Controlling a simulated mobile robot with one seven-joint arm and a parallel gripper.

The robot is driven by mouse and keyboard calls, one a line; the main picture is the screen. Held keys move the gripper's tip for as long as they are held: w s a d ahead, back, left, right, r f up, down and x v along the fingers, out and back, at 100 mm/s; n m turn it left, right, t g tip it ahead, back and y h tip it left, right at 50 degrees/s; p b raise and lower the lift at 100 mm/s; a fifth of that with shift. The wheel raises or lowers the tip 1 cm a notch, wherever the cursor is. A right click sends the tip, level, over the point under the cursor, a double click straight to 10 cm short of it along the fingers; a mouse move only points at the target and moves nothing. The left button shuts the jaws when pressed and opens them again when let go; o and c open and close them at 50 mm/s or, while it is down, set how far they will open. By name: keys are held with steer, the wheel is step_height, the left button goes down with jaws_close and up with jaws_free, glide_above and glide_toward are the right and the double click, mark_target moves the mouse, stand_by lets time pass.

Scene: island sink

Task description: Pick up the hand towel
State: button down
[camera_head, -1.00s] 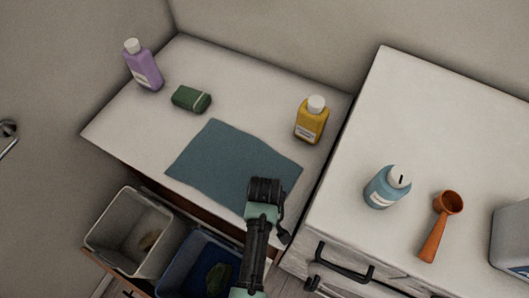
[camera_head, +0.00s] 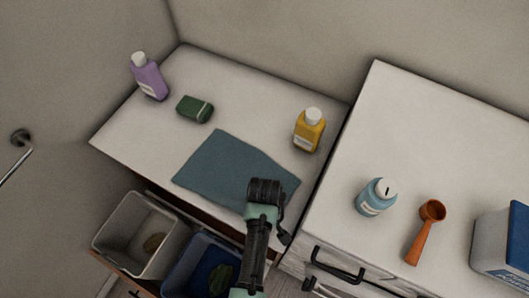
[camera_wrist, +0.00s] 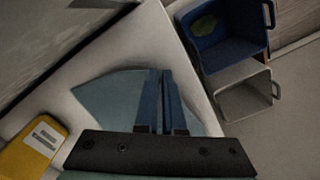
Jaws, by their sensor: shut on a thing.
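The hand towel (camera_head: 228,170) is a flat blue-grey cloth on the white counter, near its front edge. It also shows in the wrist view (camera_wrist: 115,96). My gripper (camera_head: 264,190) is over the towel's near right part in the head view, where it hides some of the cloth. In the wrist view my gripper's two blue fingers (camera_wrist: 166,90) are close together on the towel and shut on it. The exact pinch between the fingertips is hard to see. Most of the towel still lies flat on the counter.
A yellow bottle (camera_head: 309,131), a green sponge-like block (camera_head: 194,109) and a purple bottle (camera_head: 149,77) stand behind the towel. Bins (camera_head: 137,232) sit below the front edge. The higher counter at right holds a blue bottle (camera_head: 376,197) and an orange scoop (camera_head: 424,232).

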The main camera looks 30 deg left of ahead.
step_height(320, 180, up, 7)
steer(key=p, duration=0.3)
steer(key=shift+f, duration=0.15)
